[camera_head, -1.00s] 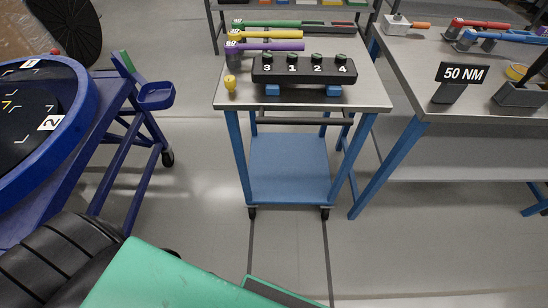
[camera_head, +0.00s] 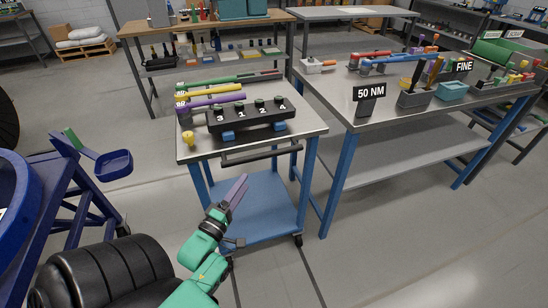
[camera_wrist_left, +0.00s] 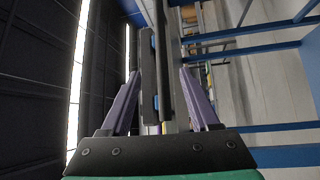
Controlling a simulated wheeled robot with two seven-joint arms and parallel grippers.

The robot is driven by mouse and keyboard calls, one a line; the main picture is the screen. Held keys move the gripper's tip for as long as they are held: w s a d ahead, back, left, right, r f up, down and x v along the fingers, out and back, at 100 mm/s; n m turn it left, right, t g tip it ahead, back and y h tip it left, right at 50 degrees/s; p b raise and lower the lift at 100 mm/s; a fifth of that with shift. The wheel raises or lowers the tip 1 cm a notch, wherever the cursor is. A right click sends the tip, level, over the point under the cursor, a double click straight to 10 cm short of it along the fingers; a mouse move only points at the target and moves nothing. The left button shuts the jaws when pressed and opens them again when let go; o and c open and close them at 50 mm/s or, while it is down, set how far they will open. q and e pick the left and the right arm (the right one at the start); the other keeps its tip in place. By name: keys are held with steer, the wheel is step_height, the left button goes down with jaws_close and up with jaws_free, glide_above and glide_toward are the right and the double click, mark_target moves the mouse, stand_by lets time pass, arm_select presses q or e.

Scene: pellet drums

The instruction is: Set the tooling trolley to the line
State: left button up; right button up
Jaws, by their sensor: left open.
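The tooling trolley (camera_head: 310,122) has a grey top, blue legs and a blue lower shelf (camera_head: 275,200). It stands beside the workbench. A dark handle bar (camera_head: 262,154) runs along its near side. My left gripper (camera_head: 239,187) is open, with purple fingers pointing up toward the handle from below and in front. In the left wrist view the open fingers (camera_wrist_left: 159,82) stand on either side of a dark upright bar (camera_wrist_left: 163,55); contact cannot be judged. Dark floor lines (camera_head: 312,281) show in front of the trolley. My right gripper is not in view.
The trolley top carries a black numbered rack (camera_head: 250,115), coloured torque wrenches (camera_head: 210,100) and a yellow knob (camera_head: 188,137). The workbench (camera_head: 390,112) with a 50 NM sign (camera_head: 369,93) stands close on the right. A blue wheeled stand (camera_head: 85,205) is at left.

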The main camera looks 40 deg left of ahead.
mark_target(263, 156)
arm_select(q)
steer(key=x, duration=0.6)
steer(key=p+x, duration=0.1)
steer(key=x, duration=0.6)
steer(key=shift+w+f, duration=0.1)
steer(key=shift+f, duration=0.1)
jaws_close()
stand_by(0.6)
